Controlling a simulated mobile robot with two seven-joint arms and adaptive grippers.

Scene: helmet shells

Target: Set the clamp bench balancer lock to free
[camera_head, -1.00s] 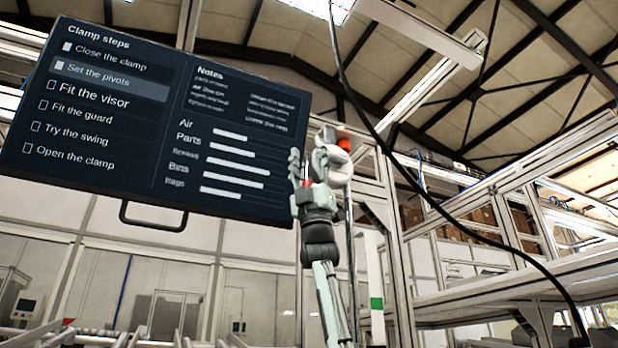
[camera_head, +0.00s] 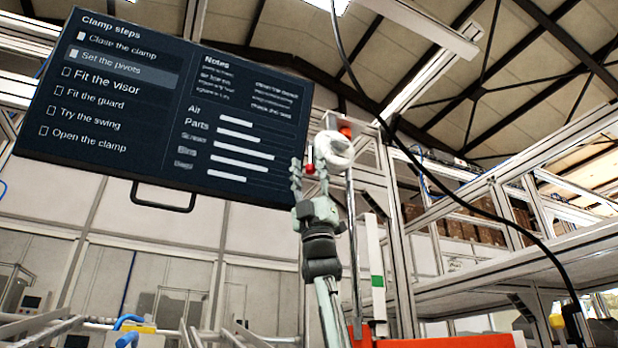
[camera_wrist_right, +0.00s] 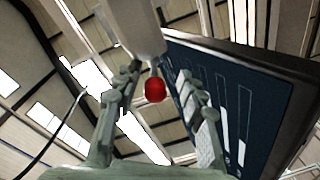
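The balancer (camera_head: 335,150) is a white rounded body hanging high beside the board, and its underside also shows in the right wrist view (camera_wrist_right: 132,28). A red ball knob (camera_wrist_right: 155,90), which looks like its lock, sits just under the white body; in the head view it is a small red spot (camera_head: 310,169). My right gripper (camera_head: 311,176) is raised up to the balancer. In the right wrist view its fingers (camera_wrist_right: 157,80) are spread on either side of the knob, with gaps showing. Whether the lock is set or free cannot be told. My left gripper is out of view.
A dark board of clamp steps (camera_head: 150,110) hangs close to the left of my right gripper. A metal post (camera_head: 398,230) stands just right. A black cable (camera_head: 440,195) curves across the right side. An orange-red surface (camera_head: 440,341) shows at the bottom.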

